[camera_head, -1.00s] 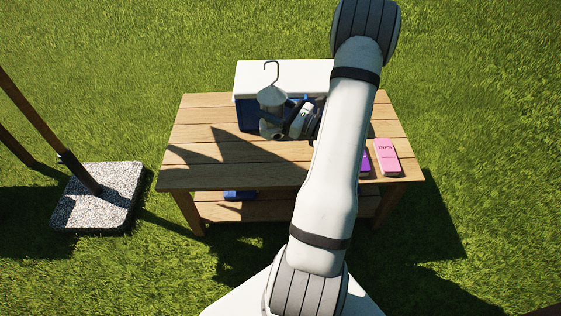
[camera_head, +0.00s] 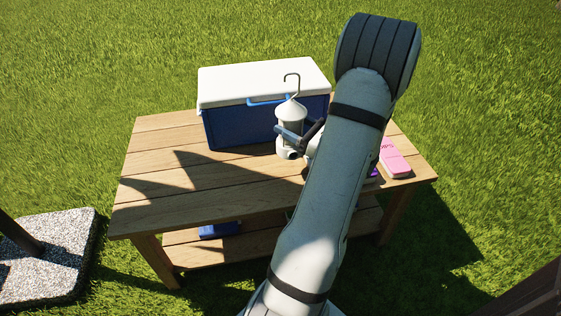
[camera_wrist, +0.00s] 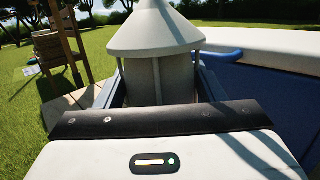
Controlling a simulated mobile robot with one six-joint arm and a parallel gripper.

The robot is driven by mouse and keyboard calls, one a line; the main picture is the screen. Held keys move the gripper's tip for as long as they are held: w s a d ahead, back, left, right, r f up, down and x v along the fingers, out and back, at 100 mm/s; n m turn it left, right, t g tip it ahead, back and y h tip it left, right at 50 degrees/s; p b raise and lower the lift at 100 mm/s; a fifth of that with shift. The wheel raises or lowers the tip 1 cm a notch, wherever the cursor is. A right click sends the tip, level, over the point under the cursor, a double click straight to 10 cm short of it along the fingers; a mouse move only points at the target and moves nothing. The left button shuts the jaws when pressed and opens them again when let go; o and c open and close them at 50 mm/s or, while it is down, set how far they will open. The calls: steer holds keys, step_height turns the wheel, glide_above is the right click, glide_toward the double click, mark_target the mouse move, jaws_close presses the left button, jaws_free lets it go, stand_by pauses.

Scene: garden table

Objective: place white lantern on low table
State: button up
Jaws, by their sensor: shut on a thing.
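The white lantern (camera_head: 290,116) has a cone top and a wire hook, and stands upright in my gripper (camera_head: 294,137). My gripper is shut around its body, in front of the cooler in the head view. The wrist view shows the lantern (camera_wrist: 156,38) close up between my fingers. Whether its base touches the wooden table (camera_head: 160,182) below is hard to tell. A low table as a separate piece is not clear in the head view; the wrist view shows wooden furniture (camera_wrist: 52,45) at the far left.
A blue cooler with a white lid (camera_head: 262,82) stands at the back of the table. A pink box (camera_head: 394,158) lies at the right, with a purple item partly behind my arm. A blue item (camera_head: 219,230) is on the lower shelf. A stone base (camera_head: 50,255) with a pole stands left.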

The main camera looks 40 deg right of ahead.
mark_target(291, 148)
steer(key=f+b, duration=0.2)
steer(key=f, duration=0.2)
steer(key=f+b, duration=0.1)
steer(key=f, duration=0.3)
steer(key=shift+w+a+f+b, duration=0.15)
steer(key=shift+w+f+b, duration=0.05)
steer(key=shift+b, duration=0.15)
steer(key=shift+f, duration=0.1)
steer(key=o, duration=1.3)
steer(key=shift+s, duration=0.3)
steer(key=p+v, duration=0.3)
steer(key=v, duration=0.7)
steer(key=shift+s, duration=0.3)
steer(key=shift+s+d, duration=0.2)
steer(key=shift+s, duration=0.25)
